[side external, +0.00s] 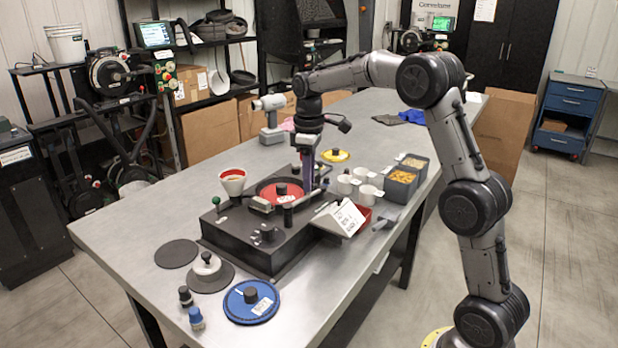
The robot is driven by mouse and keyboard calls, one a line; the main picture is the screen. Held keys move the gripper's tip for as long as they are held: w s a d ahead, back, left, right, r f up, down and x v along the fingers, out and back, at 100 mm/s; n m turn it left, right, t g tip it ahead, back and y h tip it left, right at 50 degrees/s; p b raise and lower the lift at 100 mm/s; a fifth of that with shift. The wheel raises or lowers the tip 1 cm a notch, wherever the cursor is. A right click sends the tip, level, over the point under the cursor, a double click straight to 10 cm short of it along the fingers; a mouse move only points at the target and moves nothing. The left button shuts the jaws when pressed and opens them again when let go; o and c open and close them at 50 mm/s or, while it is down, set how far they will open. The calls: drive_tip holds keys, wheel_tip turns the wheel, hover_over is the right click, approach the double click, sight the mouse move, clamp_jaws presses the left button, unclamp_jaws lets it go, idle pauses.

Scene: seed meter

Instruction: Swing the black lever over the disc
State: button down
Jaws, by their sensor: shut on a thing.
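The red disc (281,188), with a black knob at its centre, lies in the round well of a black base (265,244) on the table. The black lever (298,202) lies along the right front part of the disc, from its front edge toward the right. My gripper (309,188) points down at the right side of the disc and is shut on the black lever near its right end. The fingertips are small and dark here, so the exact contact is hard to see.
A white sloped tray (339,218), white cups (368,195) and grey seed bins (401,184) stand right. A blue disc (251,301) lies in front.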

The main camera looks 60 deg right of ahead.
drive_tip(key=shift+w, duration=0.2)
idle(0.3)
drive_tip(key=w+n, duration=0.1)
drive_tip(key=n, duration=0.1)
drive_tip(key=w+n, duration=0.2)
drive_tip(key=n, duration=0.1)
drive_tip(key=shift+w+a+r+n, duration=0.1)
drive_tip(key=shift+a+n, duration=0.05)
drive_tip(key=shift+n, duration=0.15)
drive_tip(key=w+n, duration=0.1)
drive_tip(key=a+n, duration=0.1)
drive_tip(key=n, duration=0.1)
drive_tip(key=shift+w, duration=0.4)
drive_tip(key=shift+w+a+n, duration=0.25)
drive_tip(key=shift+n, duration=0.35)
drive_tip(key=shift+w+a+n, duration=0.2)
drive_tip(key=shift+w+n, duration=0.05)
drive_tip(key=shift+n, duration=0.35)
drive_tip(key=c, duration=0.7)
unclamp_jaws()
drive_tip(key=shift+o, duration=0.2)
